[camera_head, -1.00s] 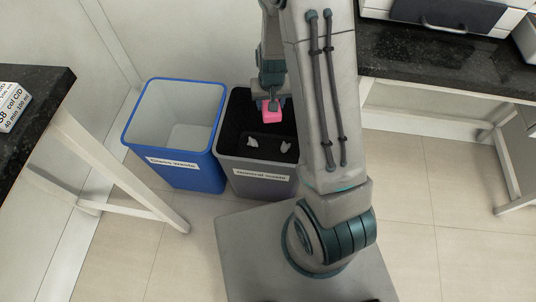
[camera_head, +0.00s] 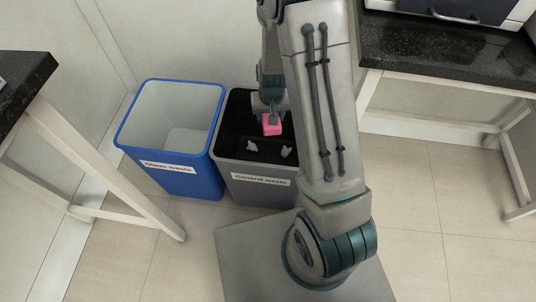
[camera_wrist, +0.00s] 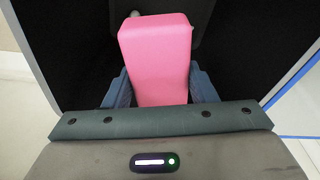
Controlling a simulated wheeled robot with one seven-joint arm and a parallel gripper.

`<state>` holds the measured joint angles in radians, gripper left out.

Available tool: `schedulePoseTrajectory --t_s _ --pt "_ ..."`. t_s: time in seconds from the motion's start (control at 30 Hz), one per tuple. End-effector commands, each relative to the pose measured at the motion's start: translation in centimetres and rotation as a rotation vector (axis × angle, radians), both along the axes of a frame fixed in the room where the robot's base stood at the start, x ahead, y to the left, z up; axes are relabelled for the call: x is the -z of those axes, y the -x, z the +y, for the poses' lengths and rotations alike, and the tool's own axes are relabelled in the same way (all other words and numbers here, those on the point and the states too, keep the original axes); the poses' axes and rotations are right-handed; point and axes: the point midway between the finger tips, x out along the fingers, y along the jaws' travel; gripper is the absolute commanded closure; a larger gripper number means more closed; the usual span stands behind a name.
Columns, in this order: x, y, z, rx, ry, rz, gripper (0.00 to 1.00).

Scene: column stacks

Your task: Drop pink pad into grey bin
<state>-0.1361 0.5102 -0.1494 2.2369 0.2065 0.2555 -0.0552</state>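The pink pad (camera_head: 271,127) is a small pink block at the tip of my gripper (camera_head: 270,112). In the wrist view the pink pad (camera_wrist: 157,60) sits between the two blue-grey fingers of my gripper (camera_wrist: 160,88), which are shut on it. The grey bin (camera_head: 254,180) has a dark inside and a "General waste" label. My gripper is over the grey bin's opening with the pad; how far below the rim it reaches is hard to tell. The bin's dark inner walls surround the pad in the wrist view. My arm hides part of the bin's right side.
A blue bin (camera_head: 190,185) labelled "Glass waste" stands directly left of the grey bin. A few small pale scraps (camera_head: 286,152) lie inside the grey bin. Dark-topped benches stand at left (camera_head: 28,75) and right (camera_head: 450,65). Floor at right is clear.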

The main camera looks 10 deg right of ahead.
Motion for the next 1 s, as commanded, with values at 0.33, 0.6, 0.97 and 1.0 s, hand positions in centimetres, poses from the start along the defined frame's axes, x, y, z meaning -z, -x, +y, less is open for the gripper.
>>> schedulePoseTrajectory --t_s 0.33,0.6,0.97,1.0 --pt "0.0 0.0 0.0 0.000 0.000 0.000 0.24" --pt "-3.3 0.4 0.1 -0.003 0.000 -0.003 0.24" --pt "-11.2 1.5 0.2 -0.002 0.000 -0.003 0.24" --pt "-11.8 1.6 0.3 -0.002 0.000 -0.003 0.24"
